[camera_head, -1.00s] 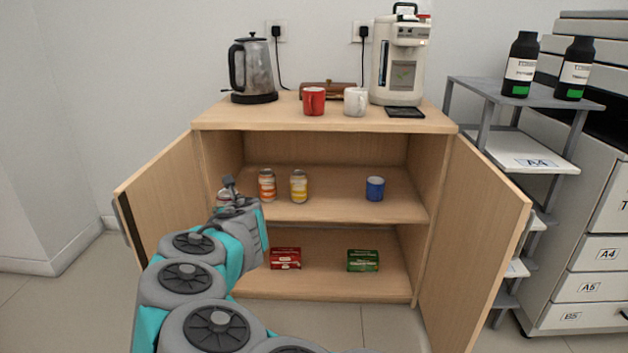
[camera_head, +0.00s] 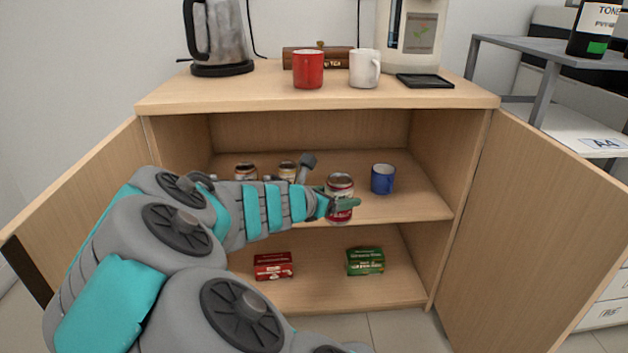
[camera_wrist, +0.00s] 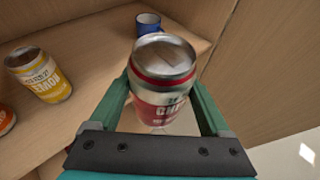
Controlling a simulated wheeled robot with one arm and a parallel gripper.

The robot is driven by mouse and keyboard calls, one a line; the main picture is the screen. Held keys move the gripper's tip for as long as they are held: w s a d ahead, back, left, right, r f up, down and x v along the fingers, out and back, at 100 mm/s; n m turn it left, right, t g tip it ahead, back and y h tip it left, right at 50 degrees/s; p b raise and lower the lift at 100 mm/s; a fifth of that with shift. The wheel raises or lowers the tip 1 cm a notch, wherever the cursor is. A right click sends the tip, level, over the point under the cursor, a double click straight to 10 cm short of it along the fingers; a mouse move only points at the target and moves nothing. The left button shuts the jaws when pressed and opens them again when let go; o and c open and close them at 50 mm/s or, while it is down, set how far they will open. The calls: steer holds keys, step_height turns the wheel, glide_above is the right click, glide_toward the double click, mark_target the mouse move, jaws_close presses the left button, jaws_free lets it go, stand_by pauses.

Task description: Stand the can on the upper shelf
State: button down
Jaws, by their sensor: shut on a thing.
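The can (camera_head: 340,187), red and white with a silver lid, is upright at the front of the upper shelf (camera_head: 415,203). My gripper (camera_head: 343,204) is shut on it from the left. In the wrist view the can (camera_wrist: 163,75) stands between the two green fingers, close to the shelf's front edge (camera_wrist: 203,47). I cannot tell whether its base touches the shelf; the base is hidden in the wrist view.
A blue mug (camera_head: 383,179) stands right of the can, farther back. A yellow-labelled can (camera_wrist: 38,74) and an orange-labelled can (camera_head: 245,172) stand to the left, partly behind my arm. Red (camera_head: 273,265) and green (camera_head: 365,261) boxes lie below. Both cabinet doors are open.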

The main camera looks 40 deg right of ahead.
steer(key=w+d+b, duration=0.1)
steer(key=w+d, duration=0.4)
steer(key=w, duration=0.3)
steer(key=w+d, duration=0.5)
steer(key=w, duration=0.3)
steer(key=shift+w+d+f+b, duration=0.1)
steer(key=shift+f+b, duration=1)
steer(key=shift+f, duration=2.2)
steer(key=shift+w+d+f, duration=0.1)
steer(key=shift+w+f, duration=0.1)
steer(key=shift+f, duration=0.05)
steer(key=shift+r, duration=0.1)
steer(key=shift+c, duration=0.5)
jaws_free()
